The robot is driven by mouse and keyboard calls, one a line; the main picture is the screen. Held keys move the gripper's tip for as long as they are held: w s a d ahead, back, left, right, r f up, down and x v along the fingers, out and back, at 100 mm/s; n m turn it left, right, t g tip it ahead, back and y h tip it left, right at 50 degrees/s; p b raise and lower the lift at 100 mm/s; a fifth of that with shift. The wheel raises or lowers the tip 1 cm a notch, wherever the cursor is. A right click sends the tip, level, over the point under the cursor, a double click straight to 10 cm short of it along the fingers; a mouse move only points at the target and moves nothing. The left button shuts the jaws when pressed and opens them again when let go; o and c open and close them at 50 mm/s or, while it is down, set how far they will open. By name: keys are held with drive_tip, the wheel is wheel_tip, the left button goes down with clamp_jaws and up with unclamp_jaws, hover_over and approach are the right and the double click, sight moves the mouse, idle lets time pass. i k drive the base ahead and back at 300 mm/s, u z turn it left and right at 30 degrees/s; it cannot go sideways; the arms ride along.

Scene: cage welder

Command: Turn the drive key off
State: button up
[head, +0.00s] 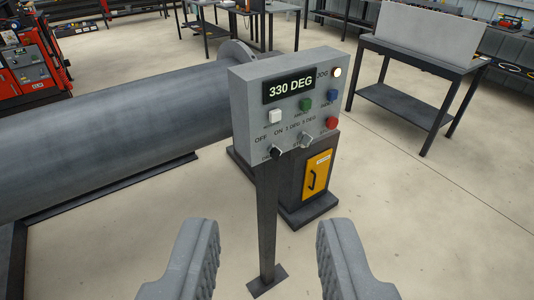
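A grey control box (240,108) on a dark post stands ahead of me, near the picture's middle. Its display (289,86) reads 330 DEG. The drive key (276,152) appears to be the small black knob at the panel's lower left, under the OFF and ON labels; I cannot tell which way it points. My gripper (268,240) is open and empty. Its two grey fingers are wide apart at the bottom of the view, below the box and apart from it.
A grey selector knob (306,140) sits right of the key, near a red button (331,123). White, green and blue buttons are above. A large pipe (120,135) lies left. A dark workbench (420,65) stands right.

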sight(275, 152)
drive_tip(key=i, duration=0.85)
drive_tip(key=z, duration=0.05)
